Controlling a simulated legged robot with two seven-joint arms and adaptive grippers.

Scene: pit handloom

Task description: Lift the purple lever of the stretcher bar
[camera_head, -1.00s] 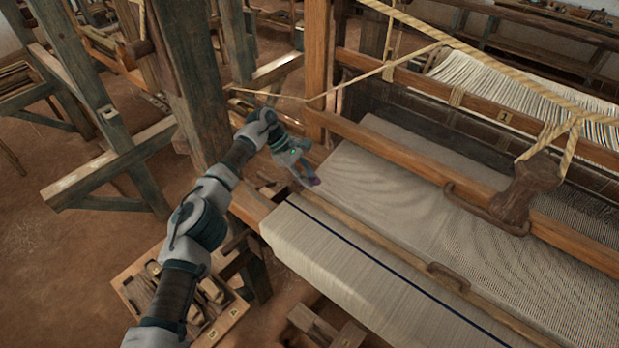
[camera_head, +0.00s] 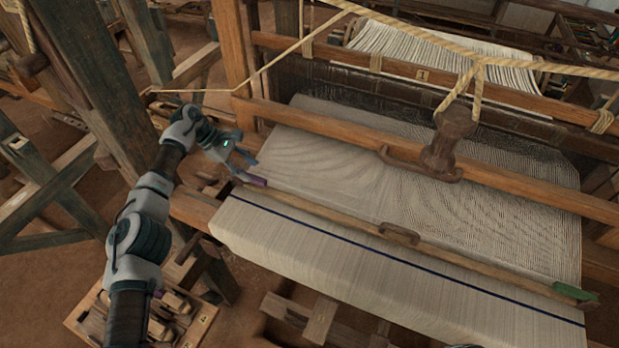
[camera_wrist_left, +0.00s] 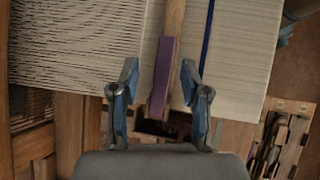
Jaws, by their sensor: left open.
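The stretcher bar (camera_head: 330,216) is a long wooden strip lying across the woven cloth (camera_head: 300,245). Its purple lever (camera_head: 256,182) is at the bar's left end, partly hidden by my gripper in the head view. In the left wrist view the purple lever (camera_wrist_left: 162,76) lies lengthwise along the bar (camera_wrist_left: 174,18). My left gripper (camera_head: 246,170) is open, with its blue fingers (camera_wrist_left: 158,78) on either side of the lever, apart from it in the picture. I cannot tell the height between them. My right gripper is in neither current view.
A green piece (camera_head: 575,292) marks the bar's right end, and a wooden catch (camera_head: 399,234) sits mid-bar. The wooden beam with a handle (camera_head: 420,165) crosses behind. A loom post (camera_head: 232,50) stands close behind my left arm. A tool tray (camera_head: 190,325) is below.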

